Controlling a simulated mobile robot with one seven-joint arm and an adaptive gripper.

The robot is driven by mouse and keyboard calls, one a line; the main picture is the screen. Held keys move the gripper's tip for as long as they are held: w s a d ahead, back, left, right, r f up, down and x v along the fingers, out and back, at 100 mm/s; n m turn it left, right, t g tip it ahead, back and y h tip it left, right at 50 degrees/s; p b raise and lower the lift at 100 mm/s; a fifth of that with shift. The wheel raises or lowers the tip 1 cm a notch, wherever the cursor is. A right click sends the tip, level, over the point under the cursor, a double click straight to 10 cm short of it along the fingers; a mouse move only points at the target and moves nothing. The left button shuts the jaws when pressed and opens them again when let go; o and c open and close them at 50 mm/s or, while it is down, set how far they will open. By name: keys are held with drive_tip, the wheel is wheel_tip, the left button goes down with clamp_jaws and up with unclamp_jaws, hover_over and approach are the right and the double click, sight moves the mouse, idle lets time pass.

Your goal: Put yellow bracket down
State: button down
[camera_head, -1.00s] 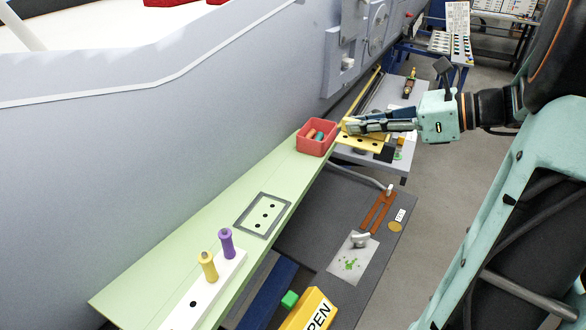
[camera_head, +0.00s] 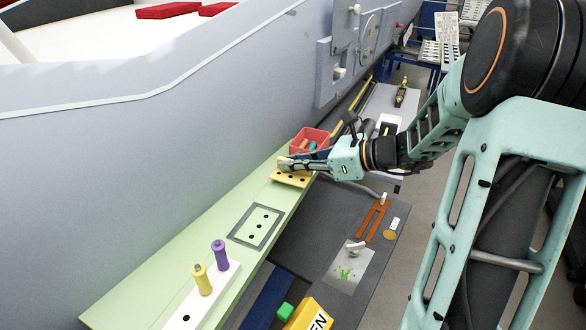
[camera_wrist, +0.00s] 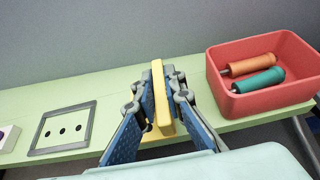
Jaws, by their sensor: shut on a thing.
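The yellow bracket (camera_head: 291,179) is over the light green shelf (camera_head: 165,259), between the red bin and a grey square outline. My gripper (camera_head: 300,166) is shut on it. In the wrist view the bracket (camera_wrist: 158,95) stands upright between the two blue finger pads (camera_wrist: 160,98). Its lower part is partly hidden by the fingers. I cannot tell whether its underside touches the shelf. The grey square outline (camera_head: 236,237) with three dark holes inside lies on the shelf, left of the gripper, and it also shows in the wrist view (camera_wrist: 92,127).
The red bin (camera_head: 322,134) sits right beside the gripper and holds an orange and a teal handle (camera_wrist: 258,80). A white block (camera_head: 228,281) with yellow and purple pegs stands at the shelf's near end. A grey wall (camera_head: 150,150) runs along the back.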

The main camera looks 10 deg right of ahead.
drive_tip(key=shift+f, duration=0.8)
drive_tip(key=shift+f, duration=0.1)
drive_tip(key=c, duration=2)
unclamp_jaws()
drive_tip(key=shift+r, duration=0.25)
drive_tip(key=v, duration=1.2)
drive_tip(key=shift+s+d+f, duration=0.1)
drive_tip(key=shift+f, duration=0.1)
